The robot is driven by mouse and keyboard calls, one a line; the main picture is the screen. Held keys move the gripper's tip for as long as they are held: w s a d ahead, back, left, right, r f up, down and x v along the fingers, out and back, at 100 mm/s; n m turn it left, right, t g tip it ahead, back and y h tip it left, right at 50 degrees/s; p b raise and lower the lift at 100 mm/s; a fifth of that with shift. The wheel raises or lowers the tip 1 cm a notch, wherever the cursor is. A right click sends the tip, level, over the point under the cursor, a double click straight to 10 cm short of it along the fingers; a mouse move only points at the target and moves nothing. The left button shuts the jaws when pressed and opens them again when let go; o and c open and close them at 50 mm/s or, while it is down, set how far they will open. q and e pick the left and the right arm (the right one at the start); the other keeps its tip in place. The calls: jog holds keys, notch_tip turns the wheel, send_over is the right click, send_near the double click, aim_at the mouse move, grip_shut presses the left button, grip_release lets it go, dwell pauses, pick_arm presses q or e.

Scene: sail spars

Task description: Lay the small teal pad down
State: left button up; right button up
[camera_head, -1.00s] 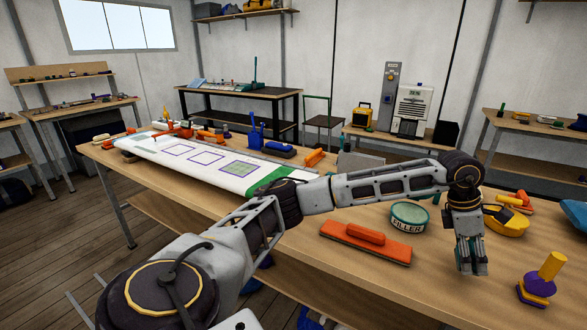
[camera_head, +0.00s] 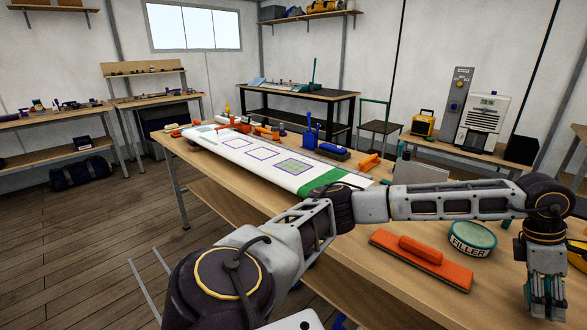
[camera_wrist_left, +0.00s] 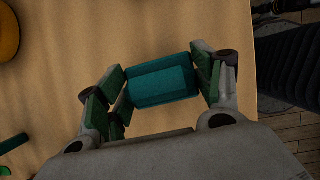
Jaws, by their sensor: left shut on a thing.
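The small teal pad (camera_wrist_left: 162,81) is a short dark teal block between the fingers of my left gripper (camera_wrist_left: 160,88) in the left wrist view. My left gripper is shut on it, with a green-lined finger pad at each end. In the head view my left gripper (camera_head: 545,305) hangs down over the right part of the workbench (camera_head: 345,287), and a bit of teal shows between its fingers. I cannot tell whether the pad touches the bench top. My right gripper is not in view.
An orange sanding block (camera_head: 421,260) and a filler tin (camera_head: 472,238) lie left of the gripper. A long white board with a green end (camera_head: 325,182) and purple outlined squares lies along the bench. Blue (camera_head: 333,152) and orange (camera_head: 368,162) tools sit behind it.

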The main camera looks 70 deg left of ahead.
pick_arm(q)
jog(key=shift+f+b, duration=0.9)
jog(key=shift+f, duration=0.65)
jog(key=o, duration=1)
jog(key=shift+r, duration=0.15)
jog(key=v, duration=1.1)
jog(key=shift+a+r, duration=0.25)
jog(key=shift+r, duration=0.05)
jog(key=shift+s, duration=0.1)
dwell(0.3)
